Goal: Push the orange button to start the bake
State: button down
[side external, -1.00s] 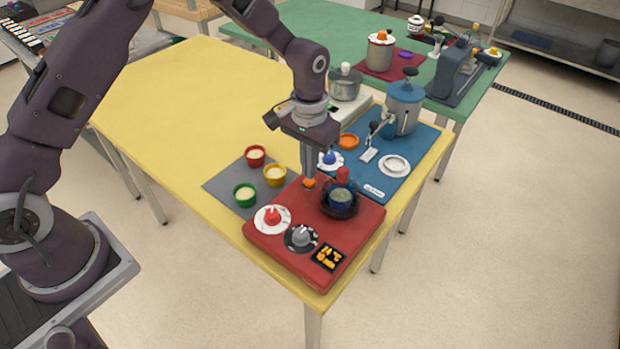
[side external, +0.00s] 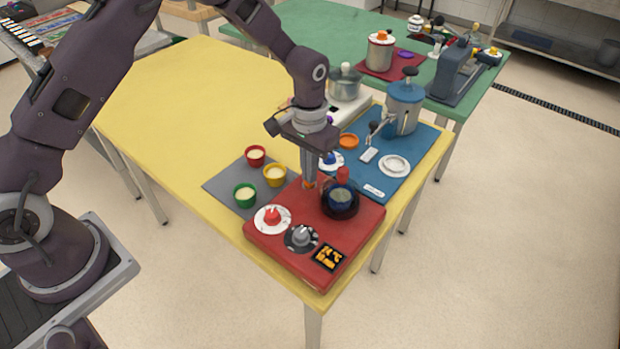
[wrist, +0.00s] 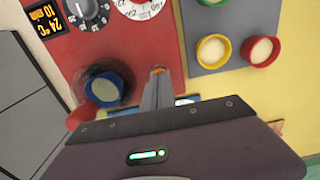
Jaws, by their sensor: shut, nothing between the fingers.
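The red oven unit (side external: 347,252) lies on the yellow table. In the wrist view a sliver of the orange button (wrist: 158,67) shows at the tips of the fingers. My gripper (side external: 308,182) is shut and empty, pointing down at the button. It seems to touch the button, but I cannot tell whether the button is pressed in. My gripper also shows in the wrist view (wrist: 158,76).
On the red unit are a red knob on a white dial (side external: 272,217), a grey knob (side external: 301,237), a lit orange display (side external: 329,257) and a dark round pan (side external: 341,205) with a red handle close to my fingers. Several small bowls (side external: 245,195) stand on a grey mat.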

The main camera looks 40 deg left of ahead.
jog(key=shift+f, duration=0.25)
jog(key=shift+r, duration=3.55)
jog(key=s+a+r+t, duration=0.35)
jog(key=s+r, duration=0.95)
jog(key=r, duration=0.5)
jog(key=s+a+t, duration=0.2)
jog(key=s+a, duration=0.1)
jog(key=s, duration=1.3)
jog(key=shift+r, duration=0.3)
